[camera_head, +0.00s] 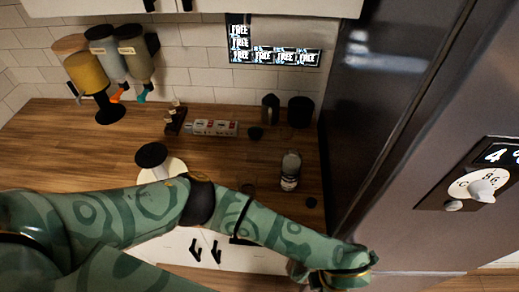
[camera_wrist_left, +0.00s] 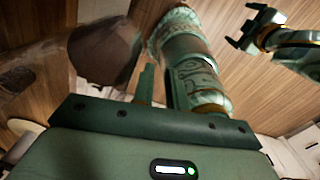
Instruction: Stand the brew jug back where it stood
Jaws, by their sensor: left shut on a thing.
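In the left wrist view my left gripper (camera_wrist_left: 160,82) is shut, with its fingers pointing up the picture. A dark brown, see-through vessel (camera_wrist_left: 104,50), which I take for the brew jug, is at its fingers and looks tilted. The exact grip, likely on a handle, is not clear. My right gripper (camera_wrist_left: 243,27) shows at the top right of that view, open and empty.
The wooden counter (camera_head: 110,130) has a clear middle left. A black-topped round item (camera_head: 151,155) is behind my arm. A tall dark cabinet (camera_head: 375,90) bounds the right.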

